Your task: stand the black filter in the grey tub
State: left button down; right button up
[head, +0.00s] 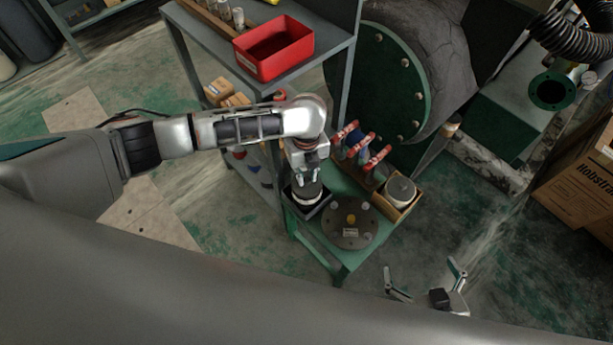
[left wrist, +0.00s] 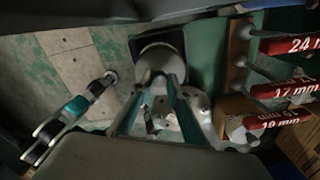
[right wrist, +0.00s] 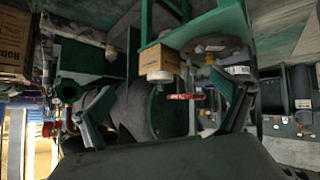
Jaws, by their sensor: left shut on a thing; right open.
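My left gripper (head: 309,177) is shut on the black filter (head: 307,192), which has a dark top and a pale lower band. It also shows, pale and round, between the fingertips in the left wrist view (left wrist: 159,60). The filter is upright, within the outline of the dark grey tub (head: 318,212) at the left corner of the green stand. Whether it touches the tub floor is hidden. My right gripper (head: 425,282) is open and empty, low in the head view, apart from the stand.
A second dark-topped filter (head: 401,189) sits in a wooden box (head: 392,210) on the stand. A round flange plate (head: 350,225) lies between box and tub. Red-handled tools (head: 362,148) stand behind. A red bin (head: 273,48) is on the grey shelf.

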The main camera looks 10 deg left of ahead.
pick_arm(q)
jog(key=c, duration=1.9)
grip_release()
pick_arm(e)
jog(key=shift+r, duration=0.2)
